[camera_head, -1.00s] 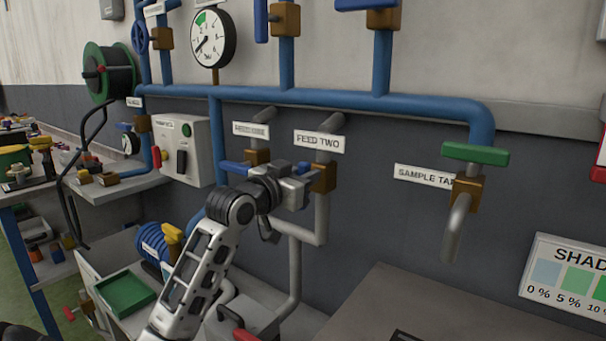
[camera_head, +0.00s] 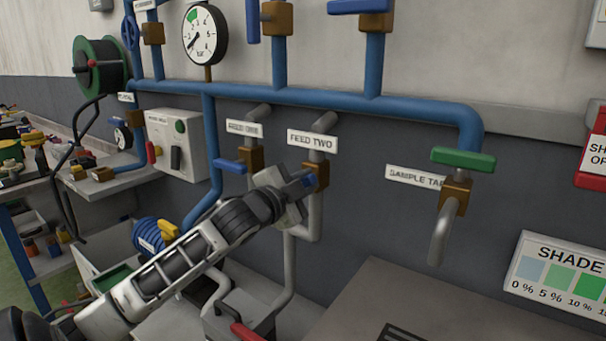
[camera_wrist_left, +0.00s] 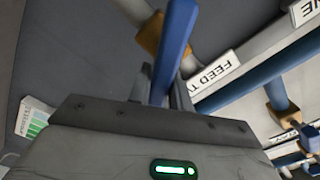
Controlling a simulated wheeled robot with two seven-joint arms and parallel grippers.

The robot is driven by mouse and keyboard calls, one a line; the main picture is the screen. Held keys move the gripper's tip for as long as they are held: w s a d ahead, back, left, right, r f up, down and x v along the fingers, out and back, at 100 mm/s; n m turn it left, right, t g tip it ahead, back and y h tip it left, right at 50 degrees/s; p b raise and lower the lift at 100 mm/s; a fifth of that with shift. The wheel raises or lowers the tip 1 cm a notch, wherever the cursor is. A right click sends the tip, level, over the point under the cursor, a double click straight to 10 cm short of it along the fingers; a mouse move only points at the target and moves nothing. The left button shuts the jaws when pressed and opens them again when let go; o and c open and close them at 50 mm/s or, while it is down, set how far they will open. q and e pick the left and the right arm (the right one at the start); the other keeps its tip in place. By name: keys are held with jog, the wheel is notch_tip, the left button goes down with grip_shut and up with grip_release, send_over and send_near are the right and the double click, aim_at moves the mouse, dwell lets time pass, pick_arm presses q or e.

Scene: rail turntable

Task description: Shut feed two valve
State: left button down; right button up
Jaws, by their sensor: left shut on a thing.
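The feed two valve has a brass body (camera_head: 322,170) on a grey pipe just below the white FEED TWO label (camera_head: 312,138). A small part of its blue lever (camera_head: 309,181) shows left of the body; the rest is hidden by my left gripper (camera_head: 302,186). In the left wrist view the blue lever (camera_wrist_left: 177,45) runs from between my left gripper's fingers (camera_wrist_left: 160,88) up past the brass body (camera_wrist_left: 150,33). The left gripper is shut on this lever. The FEED TWO label (camera_wrist_left: 214,72) appears upside down there. My right gripper is not in view.
Feed one's blue lever (camera_head: 229,166) sits close left of my gripper. A grey bench top (camera_head: 390,295) lies below right. A switch box (camera_head: 175,142) is at left.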

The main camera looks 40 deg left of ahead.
pick_arm(q)
jog(key=m, duration=0.1)
jog(key=m+p, duration=0.1)
jog(key=m, duration=0.1)
jog(key=shift+d+f+m, duration=0.15)
jog(key=shift+f+m, duration=0.15)
jog(key=shift+f, duration=0.05)
jog(key=shift+f+m+p, duration=0.25)
jog(key=shift+m+p, duration=0.05)
jog(key=shift+m, duration=0.6)
jog(key=shift+f+m, duration=0.15)
jog(key=shift+m, duration=0.35)
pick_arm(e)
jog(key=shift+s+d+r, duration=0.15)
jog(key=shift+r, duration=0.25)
pick_arm(q)
jog(key=c, duration=1.3)
grip_release()
jog(key=shift+s, duration=0.1)
